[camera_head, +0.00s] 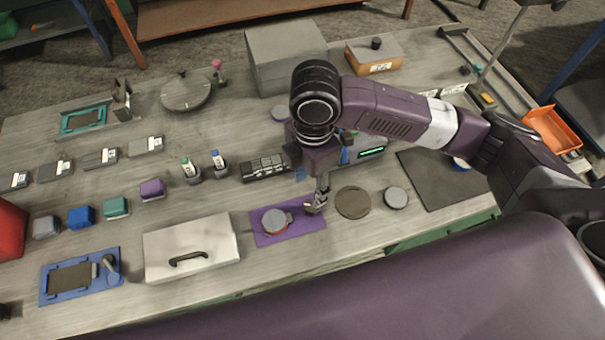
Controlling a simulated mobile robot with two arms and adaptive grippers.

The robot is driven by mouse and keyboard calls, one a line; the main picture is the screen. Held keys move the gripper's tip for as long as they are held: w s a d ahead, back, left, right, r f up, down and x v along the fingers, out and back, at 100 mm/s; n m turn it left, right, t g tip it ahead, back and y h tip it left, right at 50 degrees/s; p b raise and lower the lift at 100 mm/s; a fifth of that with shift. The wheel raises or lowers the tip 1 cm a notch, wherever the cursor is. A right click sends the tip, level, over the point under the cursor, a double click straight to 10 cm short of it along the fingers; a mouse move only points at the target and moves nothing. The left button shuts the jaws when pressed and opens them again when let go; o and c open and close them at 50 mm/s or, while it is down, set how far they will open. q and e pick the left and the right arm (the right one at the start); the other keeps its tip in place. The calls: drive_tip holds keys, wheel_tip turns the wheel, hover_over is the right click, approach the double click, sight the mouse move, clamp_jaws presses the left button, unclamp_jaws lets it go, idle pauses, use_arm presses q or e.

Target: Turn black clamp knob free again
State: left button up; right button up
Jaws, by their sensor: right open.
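I cannot make out for sure which part is the black clamp knob. A small black knob (376,43) stands on a tan box with a white label (373,61) at the back. A thin grey post (503,46) rises at the back right, with a dark part at its top near the picture's edge. My right gripper (317,203) is open and points down beside the right edge of a purple mat (300,224). A round grey-topped piece with a red rim (274,221) sits on that mat, just left of the fingers. My left gripper is out of view.
A white case with a black handle (192,247) stands left of the mat. Dark and grey discs (352,202) lie right of it. A large grey box (286,58) stands at the back. An orange bin (553,131) is far right. Several small coloured blocks line the left.

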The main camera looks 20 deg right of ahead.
sight(311, 205)
drive_tip(key=shift+w+d, duration=0.15)
drive_tip(key=s+f, duration=0.2)
drive_tip(key=shift+f+p, duration=0.35)
drive_tip(key=f, duration=0.4)
drive_tip(key=shift+w+f, duration=0.2)
drive_tip(key=shift+w, duration=0.2)
drive_tip(key=shift+s, duration=0.1)
drive_tip(key=shift+r, duration=0.1)
drive_tip(key=c, duration=1.2)
